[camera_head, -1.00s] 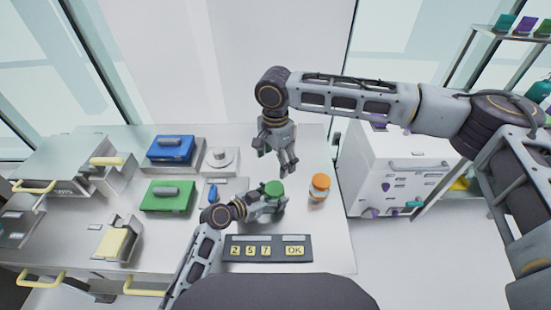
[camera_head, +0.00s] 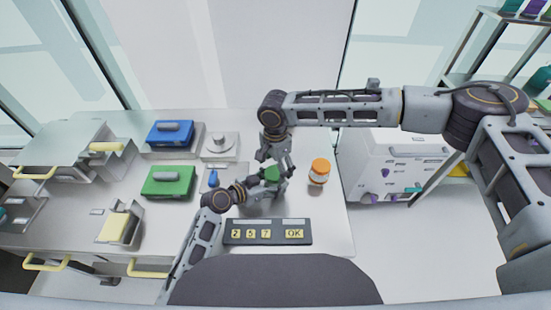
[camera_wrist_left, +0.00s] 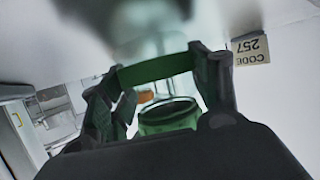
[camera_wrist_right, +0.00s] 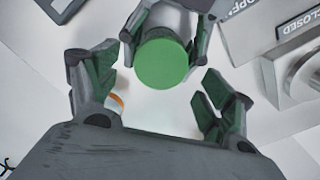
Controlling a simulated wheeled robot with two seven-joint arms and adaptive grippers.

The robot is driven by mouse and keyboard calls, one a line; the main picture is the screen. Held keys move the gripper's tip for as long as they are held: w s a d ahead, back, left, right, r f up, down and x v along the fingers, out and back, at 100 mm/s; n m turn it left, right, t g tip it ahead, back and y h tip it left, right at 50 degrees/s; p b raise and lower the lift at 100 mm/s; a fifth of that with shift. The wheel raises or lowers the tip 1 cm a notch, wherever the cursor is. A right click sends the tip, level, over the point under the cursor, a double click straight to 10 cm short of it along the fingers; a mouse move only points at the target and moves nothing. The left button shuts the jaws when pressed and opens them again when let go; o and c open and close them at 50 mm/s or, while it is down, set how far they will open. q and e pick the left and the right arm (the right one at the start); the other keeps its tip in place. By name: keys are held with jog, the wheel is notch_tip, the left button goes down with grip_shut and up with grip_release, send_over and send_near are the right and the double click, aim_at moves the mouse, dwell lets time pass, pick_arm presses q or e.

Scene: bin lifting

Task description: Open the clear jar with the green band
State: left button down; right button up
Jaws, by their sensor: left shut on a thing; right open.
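The clear jar's green lid (camera_head: 271,174) shows near the front middle of the bench, and the jar body is mostly hidden by my left gripper. My left gripper (camera_head: 268,189) is shut on the jar from the side. My right gripper (camera_head: 278,162) is open just above the lid. In the right wrist view the round green lid (camera_wrist_right: 163,63) lies between and slightly beyond its open fingers (camera_wrist_right: 158,92). I see no finger touching the lid.
An orange-lidded jar (camera_head: 319,172) stands right of the held jar. A keypad panel (camera_head: 267,232) lies in front. Blue (camera_head: 170,133) and green (camera_head: 168,182) boxes and a round-topped device (camera_head: 221,146) are to the left. The bench right of the keypad is clear.

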jog(key=shift+f, duration=0.85)
jog(key=c, duration=1.2)
jog(key=o, duration=1.1)
jog(key=shift+r, duration=0.1)
jog(key=shift+r, duration=2.2)
jog(key=shift+o, duration=0.5)
jog(key=shift+f, duration=0.15)
